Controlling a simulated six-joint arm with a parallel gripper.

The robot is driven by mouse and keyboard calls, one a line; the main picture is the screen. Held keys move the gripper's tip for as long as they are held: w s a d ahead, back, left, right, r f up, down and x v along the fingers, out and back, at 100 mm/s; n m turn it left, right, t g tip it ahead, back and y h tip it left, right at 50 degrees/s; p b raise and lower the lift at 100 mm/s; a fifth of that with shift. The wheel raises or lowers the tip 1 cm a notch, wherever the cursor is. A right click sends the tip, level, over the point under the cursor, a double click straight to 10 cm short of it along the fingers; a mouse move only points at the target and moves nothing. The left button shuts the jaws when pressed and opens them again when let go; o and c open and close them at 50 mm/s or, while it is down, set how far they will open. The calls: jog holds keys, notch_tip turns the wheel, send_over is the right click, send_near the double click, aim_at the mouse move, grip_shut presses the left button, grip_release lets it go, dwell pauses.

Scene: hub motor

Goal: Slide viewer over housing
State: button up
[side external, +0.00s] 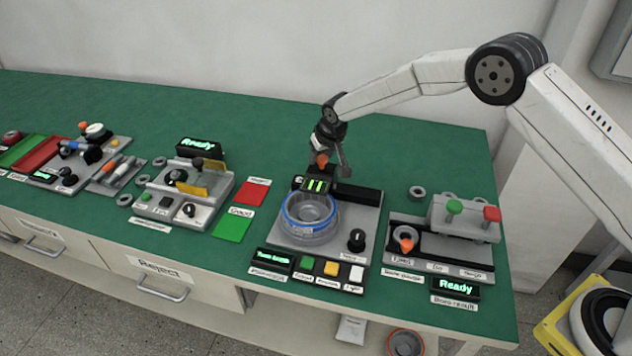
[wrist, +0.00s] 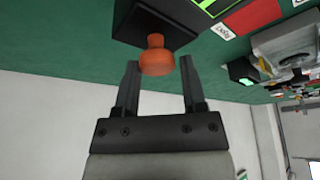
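The viewer (side external: 316,185) is a dark block with a lit green bar display, at the back of a grey station. Its orange knob (side external: 321,160) points up, and the knob also shows in the wrist view (wrist: 157,56). The housing (side external: 309,222) is a clear round part with a blue ring, just in front of the viewer. My gripper (side external: 332,163) is at the knob. In the wrist view my gripper (wrist: 159,62) is open, with the knob between or just beyond its fingertips. I cannot tell whether a finger touches it.
A black knob (side external: 356,240) and several buttons (side external: 331,269) are at the station's front. The brake station (side external: 464,218) stands to the right. Red (side external: 252,192) and green (side external: 232,226) pads lie to the left. The green bench behind is clear.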

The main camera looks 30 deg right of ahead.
aim_at(330, 177)
jog(key=shift+o, duration=1.4)
jog(key=shift+r, duration=0.1)
jog(key=v, duration=0.7)
jog(key=shift+r, duration=0.3)
jog(key=shift+s, duration=0.25)
jog(key=s+d, duration=0.3)
jog(key=s, duration=0.7)
jog(key=s+d+r+g, duration=0.1)
jog(key=s+d, duration=0.3)
jog(key=s, duration=0.7)
jog(key=s+d+r+g, duration=0.1)
jog(key=s+d, duration=0.2)
jog(key=s, duration=0.8)
jog(key=shift+d, duration=0.25)
